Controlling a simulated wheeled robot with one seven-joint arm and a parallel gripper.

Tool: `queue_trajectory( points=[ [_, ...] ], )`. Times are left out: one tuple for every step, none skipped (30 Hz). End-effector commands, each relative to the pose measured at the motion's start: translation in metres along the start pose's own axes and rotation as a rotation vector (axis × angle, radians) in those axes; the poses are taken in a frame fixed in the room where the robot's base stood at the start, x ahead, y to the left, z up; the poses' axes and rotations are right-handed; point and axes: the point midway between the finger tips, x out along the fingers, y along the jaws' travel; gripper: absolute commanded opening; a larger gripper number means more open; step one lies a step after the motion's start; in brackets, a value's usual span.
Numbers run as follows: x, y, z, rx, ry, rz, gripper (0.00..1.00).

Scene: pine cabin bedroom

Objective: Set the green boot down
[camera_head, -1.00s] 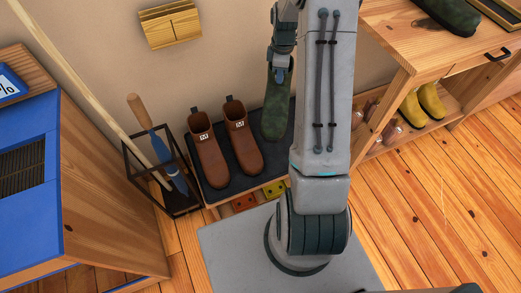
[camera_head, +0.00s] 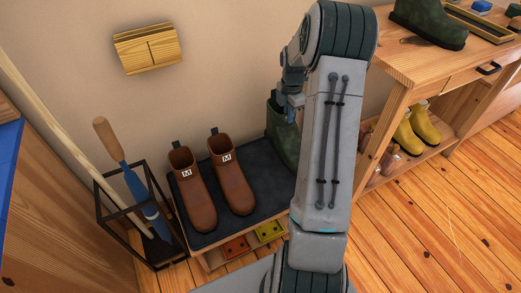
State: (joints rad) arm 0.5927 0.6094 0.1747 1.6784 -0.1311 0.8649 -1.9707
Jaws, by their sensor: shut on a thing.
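My gripper (camera_head: 288,103) is shut on the top of a dark green boot (camera_head: 281,137) at the right end of a low bench. The boot hangs or stands upright over the bench's dark mat (camera_head: 267,172), to the right of two brown boots. My arm covers its right side, and I cannot tell whether its sole touches the mat. A second green boot (camera_head: 430,24) stands on the wooden table at the upper right.
Brown boots (camera_head: 186,190) (camera_head: 231,180) fill the left and middle of the mat. A black-framed stand (camera_head: 112,222) with long-handled tools is left of the bench. Yellow boots (camera_head: 418,126) sit on the shelf under the wooden table (camera_head: 398,62). A wooden box (camera_head: 148,47) hangs on the wall.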

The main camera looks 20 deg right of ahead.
Motion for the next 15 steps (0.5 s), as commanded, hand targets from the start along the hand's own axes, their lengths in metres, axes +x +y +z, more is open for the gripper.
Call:
queue_trajectory(
  points=[
    [0.009, 0.002, -0.011, -0.005, 0.000, -0.001, 0.00],
    [0.013, 0.004, -0.016, -0.004, 0.000, -0.001, 0.00],
    [0.018, 0.006, -0.024, -0.004, -0.001, 0.000, 0.00],
    [0.022, 0.007, -0.030, -0.005, -0.001, 0.000, 0.00],
    [0.026, 0.008, -0.036, -0.004, 0.000, -0.001, 0.00],
    [0.031, 0.010, -0.044, -0.004, 0.000, -0.001, 0.00],
    [0.035, 0.011, -0.050, -0.004, 0.000, 0.000, 0.00],
    [0.038, 0.013, -0.056, -0.003, 0.000, 0.000, 0.00],
    [0.042, 0.014, -0.062, -0.003, 0.000, 0.001, 0.00],
    [0.044, 0.015, -0.067, -0.003, 0.000, 0.001, 0.00],
    [0.046, 0.016, -0.071, -0.001, 0.000, 0.000, 0.00],
    [0.048, 0.017, -0.074, 0.000, 0.000, 0.000, 0.00],
    [0.049, 0.017, -0.077, 0.000, 0.000, 0.000, 0.00],
    [0.050, 0.018, -0.079, 0.000, 0.000, 0.001, 0.00],
    [0.051, 0.018, -0.081, 0.001, 0.000, 0.001, 0.00]
  ],
)
